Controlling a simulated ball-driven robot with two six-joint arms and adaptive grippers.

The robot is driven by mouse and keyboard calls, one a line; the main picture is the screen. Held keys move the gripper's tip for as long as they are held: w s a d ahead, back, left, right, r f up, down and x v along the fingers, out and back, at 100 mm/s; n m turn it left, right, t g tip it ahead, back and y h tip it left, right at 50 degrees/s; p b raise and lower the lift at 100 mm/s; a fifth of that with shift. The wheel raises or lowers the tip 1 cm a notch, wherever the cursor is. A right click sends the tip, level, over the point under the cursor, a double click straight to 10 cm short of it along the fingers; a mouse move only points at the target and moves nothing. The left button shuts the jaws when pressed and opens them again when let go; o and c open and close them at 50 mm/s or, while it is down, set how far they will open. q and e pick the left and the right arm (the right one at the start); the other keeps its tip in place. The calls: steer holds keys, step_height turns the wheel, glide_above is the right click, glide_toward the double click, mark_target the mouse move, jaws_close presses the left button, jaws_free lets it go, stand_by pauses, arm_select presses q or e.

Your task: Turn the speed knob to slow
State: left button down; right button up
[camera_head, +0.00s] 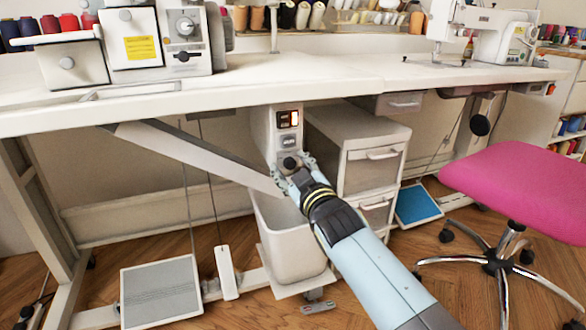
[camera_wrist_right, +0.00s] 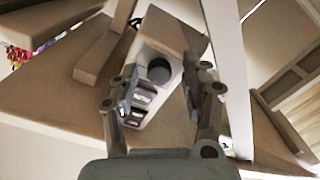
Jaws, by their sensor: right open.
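The speed knob (camera_head: 290,163) is a dark round knob low on a pale control box (camera_head: 262,130) under the sewing table. My right gripper (camera_head: 293,173) is open in front of the knob. In the right wrist view the knob (camera_wrist_right: 158,70) shows between the two open fingers (camera_wrist_right: 159,85), with a visible gap on each side. I cannot tell how deep the fingertips reach or which way the knob is set. My left gripper is not in view.
The white table edge (camera_head: 340,88) runs above the box. A pale bin (camera_head: 290,245) stands below it, and a drawer cabinet (camera_head: 372,165) stands close on the right. A slanted beam (camera_head: 190,155) lies to the left. A pink stool (camera_head: 525,190) is further right.

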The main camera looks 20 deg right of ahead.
steer(key=s, duration=1.2)
steer(key=shift+d, duration=0.2)
